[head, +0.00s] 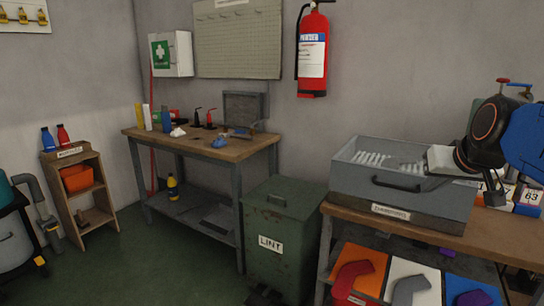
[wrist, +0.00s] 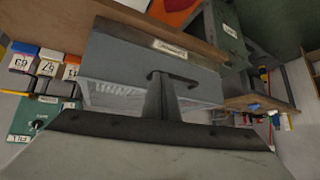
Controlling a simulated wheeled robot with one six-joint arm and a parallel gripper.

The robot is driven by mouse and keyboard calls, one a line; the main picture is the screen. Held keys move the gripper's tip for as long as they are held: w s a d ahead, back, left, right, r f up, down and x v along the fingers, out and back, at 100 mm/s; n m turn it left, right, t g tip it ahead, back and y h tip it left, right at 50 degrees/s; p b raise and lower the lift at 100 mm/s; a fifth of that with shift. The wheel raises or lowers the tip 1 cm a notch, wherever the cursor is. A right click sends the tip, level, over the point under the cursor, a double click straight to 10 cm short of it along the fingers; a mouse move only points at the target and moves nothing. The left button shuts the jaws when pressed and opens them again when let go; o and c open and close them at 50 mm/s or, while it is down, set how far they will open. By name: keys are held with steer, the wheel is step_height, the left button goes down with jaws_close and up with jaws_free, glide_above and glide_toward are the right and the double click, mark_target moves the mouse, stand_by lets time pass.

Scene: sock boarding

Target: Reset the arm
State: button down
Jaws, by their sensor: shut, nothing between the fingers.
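My gripper (wrist: 158,82) shows in the wrist view as a narrow dark finger pair standing up from a wide dark bar. It is shut and empty. It overlaps the grey metal box (wrist: 120,62) in that view, and I cannot tell how far apart they are. In the head view my black and blue arm is at the right edge, and a pale part of it is over the right end of the grey box (head: 400,205). The fingertips are not clear there.
The box stands on a wooden bench (head: 480,235); numbered cartons (head: 528,197) are behind it at right. A green LINT bin (head: 285,225) and a cluttered workbench (head: 190,150) stand left. Floor at left is partly clear.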

steer(key=s+a+f+g, duration=0.1)
steer(key=s+a+f, duration=0.2)
steer(key=s+f, duration=0.3)
steer(key=s+a+f+n+g, duration=0.1)
steer(key=s+a+f, duration=0.2)
steer(key=s+f, duration=0.3)
steer(key=s+a+f+n+g+y, duration=0.1)
steer(key=s+a+f+g, duration=0.1)
steer(key=s+f, duration=0.4)
step_height(320, 180, down, 2)
steer(key=shift+a+f, duration=0.1)
steer(key=shift+a, duration=0.4)
